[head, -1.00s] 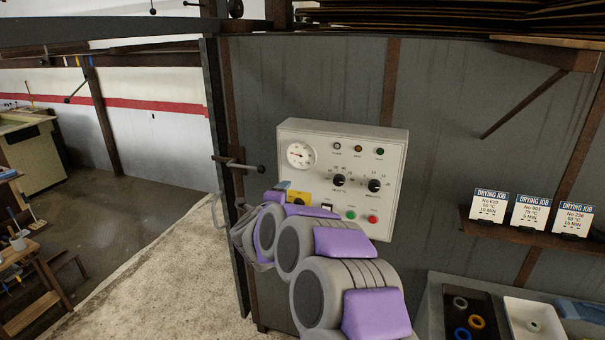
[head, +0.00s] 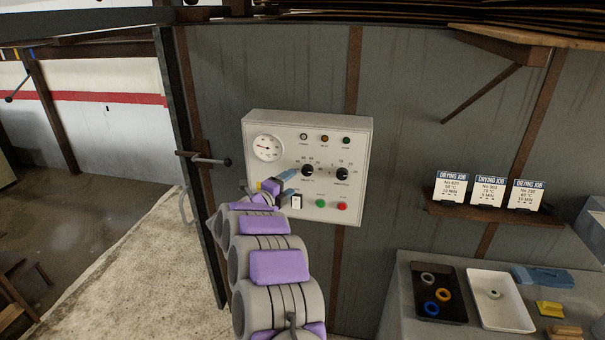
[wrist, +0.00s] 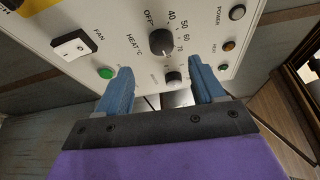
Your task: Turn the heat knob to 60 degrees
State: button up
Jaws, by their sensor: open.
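The heat knob (head: 308,170) is a black round knob on the pale control panel (head: 262,192). In the wrist view the heat knob (wrist: 160,42) has OFF, 40, 50, 60 and 70 printed around it. Its pointer setting is too small to read surely. My gripper (head: 289,184) is open, with two blue fingers, just left of and below the knob in the head view. In the wrist view my gripper (wrist: 160,66) has its fingertips apart, short of the heat knob. Nothing is held between them.
The minutes knob (head: 342,174) sits right of the heat knob. A fan switch (wrist: 74,45), a green button (head: 320,203) and a red button (head: 342,206) are lower on the panel. A dial gauge (head: 267,148) is upper left. Drying job cards (head: 488,190) stand on a shelf at right.

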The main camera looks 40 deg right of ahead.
aim_at(305, 173)
jog(key=p+x, duration=0.1)
jog(key=x, duration=0.8)
jog(key=shift+s, duration=0.15)
jog(key=shift+a+r, duration=0.1)
jog(key=shift+a, duration=0.2)
jog(key=shift+c, duration=0.7)
jog(key=c, duration=0.9)
